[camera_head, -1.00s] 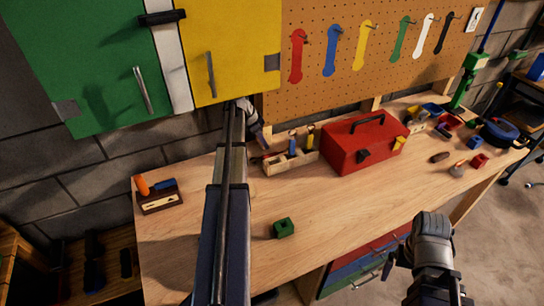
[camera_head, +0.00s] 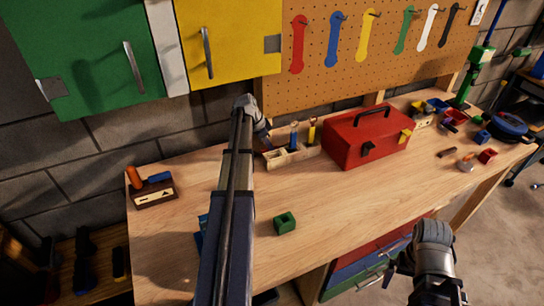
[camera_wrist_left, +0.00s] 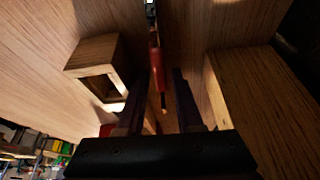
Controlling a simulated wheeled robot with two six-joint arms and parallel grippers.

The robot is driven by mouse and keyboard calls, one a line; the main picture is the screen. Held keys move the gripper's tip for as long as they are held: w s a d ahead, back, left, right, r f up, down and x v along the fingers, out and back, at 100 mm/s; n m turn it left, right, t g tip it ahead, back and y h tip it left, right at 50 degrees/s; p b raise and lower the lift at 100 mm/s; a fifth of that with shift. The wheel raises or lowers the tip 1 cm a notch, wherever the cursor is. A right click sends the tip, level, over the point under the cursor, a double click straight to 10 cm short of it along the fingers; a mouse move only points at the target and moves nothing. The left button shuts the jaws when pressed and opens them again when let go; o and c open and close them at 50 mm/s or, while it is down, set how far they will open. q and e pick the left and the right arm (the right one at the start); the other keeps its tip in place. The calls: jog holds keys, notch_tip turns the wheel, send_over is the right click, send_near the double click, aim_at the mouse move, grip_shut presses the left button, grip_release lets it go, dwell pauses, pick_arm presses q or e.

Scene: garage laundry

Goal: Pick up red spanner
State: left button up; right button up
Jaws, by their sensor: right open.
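A red spanner (camera_head: 298,45) hangs at the left end of the row on the pegboard. My left gripper (camera_head: 264,140) is well below it, at the left end of the wooden tool holder (camera_head: 292,156) on the bench. In the left wrist view, the jaws (camera_wrist_left: 164,85) are apart. A slim red object (camera_wrist_left: 155,58) shows at or just beyond their tips; I cannot tell what it is or whether it touches. My right gripper (camera_head: 394,270) is open, low in front of the bench, and partly hidden by its wrist.
A red toolbox (camera_head: 368,138) stands right of the holder. A green block (camera_head: 285,223) lies on the bench (camera_head: 340,205), and a wooden caddy (camera_head: 152,188) stands at its left. Cabinets (camera_head: 222,50) hang above on the left. The bench middle is largely clear.

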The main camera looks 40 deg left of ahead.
pick_arm(q)
jog(key=shift+w+f, duration=0.1)
jog(key=shift+f, duration=0.3)
jog(key=shift+r, duration=0.1)
jog(key=shift+c, duration=0.3)
grip_shut()
